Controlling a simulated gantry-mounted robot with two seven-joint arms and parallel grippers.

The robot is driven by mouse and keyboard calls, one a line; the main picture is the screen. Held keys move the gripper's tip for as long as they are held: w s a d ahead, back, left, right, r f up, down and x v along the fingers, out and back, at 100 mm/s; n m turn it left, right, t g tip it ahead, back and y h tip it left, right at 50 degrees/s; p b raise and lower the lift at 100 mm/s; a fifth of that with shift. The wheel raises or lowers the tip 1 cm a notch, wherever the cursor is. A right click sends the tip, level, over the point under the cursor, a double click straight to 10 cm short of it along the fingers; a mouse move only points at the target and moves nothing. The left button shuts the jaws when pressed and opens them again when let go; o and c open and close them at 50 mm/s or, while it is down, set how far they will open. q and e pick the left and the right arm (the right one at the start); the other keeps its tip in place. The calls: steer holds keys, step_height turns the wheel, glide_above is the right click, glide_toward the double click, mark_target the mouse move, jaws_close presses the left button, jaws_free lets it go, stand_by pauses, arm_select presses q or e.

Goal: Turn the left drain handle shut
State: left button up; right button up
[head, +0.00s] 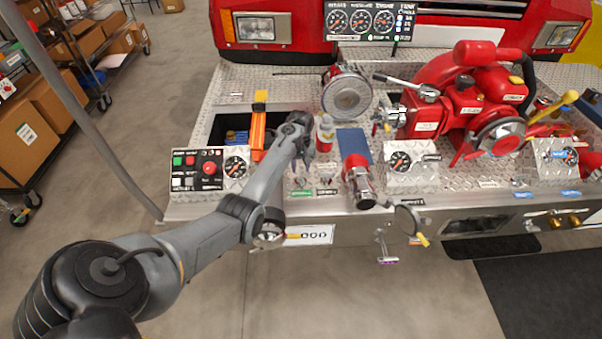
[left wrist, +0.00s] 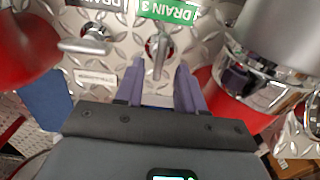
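The left drain handle (head: 300,181) is a small chrome lever on the diamond-plate deck beside a green label. In the left wrist view, which is turned around, this handle (left wrist: 158,57) stands under the green DRAIN 3 label (left wrist: 168,11). The other drain handle (left wrist: 88,41) has a black label and lies further left there; in the head view it is the one on the right (head: 325,181). My left gripper (head: 301,157) is open, its purple-grey fingers (left wrist: 160,75) on either side of the lever's free end, with gaps visible. My right gripper is not in view.
A white-and-red bottle (head: 325,133) and blue pad (head: 354,144) are behind. A control box with red button (head: 207,169) is left. A chrome-and-red fitting (left wrist: 270,75) crowds the wrist view's right.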

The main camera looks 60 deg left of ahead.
mark_target(301, 173)
arm_select(q)
steer(key=shift+f+b, duration=0.35)
steer(key=shift+f, duration=1.4)
jaws_close()
